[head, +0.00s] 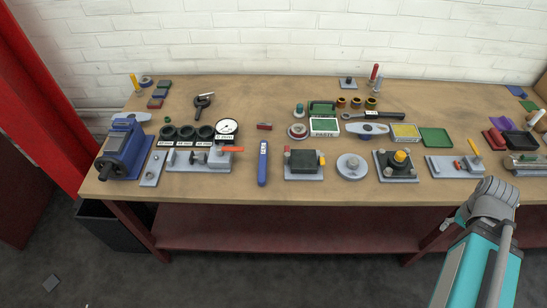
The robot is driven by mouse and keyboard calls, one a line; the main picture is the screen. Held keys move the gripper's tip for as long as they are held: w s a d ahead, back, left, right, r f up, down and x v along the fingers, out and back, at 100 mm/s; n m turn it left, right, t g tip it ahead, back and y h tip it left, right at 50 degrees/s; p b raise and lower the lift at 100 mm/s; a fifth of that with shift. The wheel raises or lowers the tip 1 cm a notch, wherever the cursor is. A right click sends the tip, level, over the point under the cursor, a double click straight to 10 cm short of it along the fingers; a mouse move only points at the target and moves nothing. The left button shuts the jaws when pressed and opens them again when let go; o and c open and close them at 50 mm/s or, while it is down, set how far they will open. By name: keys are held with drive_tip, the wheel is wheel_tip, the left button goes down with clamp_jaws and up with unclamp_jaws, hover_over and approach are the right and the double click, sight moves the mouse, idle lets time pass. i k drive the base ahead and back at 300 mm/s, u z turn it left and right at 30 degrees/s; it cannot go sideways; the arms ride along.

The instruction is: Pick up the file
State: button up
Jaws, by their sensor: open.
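I cannot tell for certain which thing is the file. A long, narrow blue piece (263,165) with a small white label lies alone near the front edge of the bench, left of the middle, pointing front to back. Its label is too small to read. A slim yellow-handled piece (473,146) stands tilted on a grey plate (440,165) at the right. My arm (475,265) reaches up from the lower right, in front of the bench's right part. I can make out no gripper fingers, and my arm holds nothing that I can see.
The wooden bench (240,97) stands against a white brick wall. A blue vise (122,150) is at the left end. A clamp fixture with a red handle (231,149) is left of the blue piece, and a grey block fixture (304,163) is right of it.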

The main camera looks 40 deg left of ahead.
sight(264, 148)
drive_tip(key=z, duration=0.3)
drive_tip(key=k, duration=1.75)
drive_tip(key=u, duration=0.5)
drive_tip(key=i, duration=1)
drive_tip(key=z, duration=0.05)
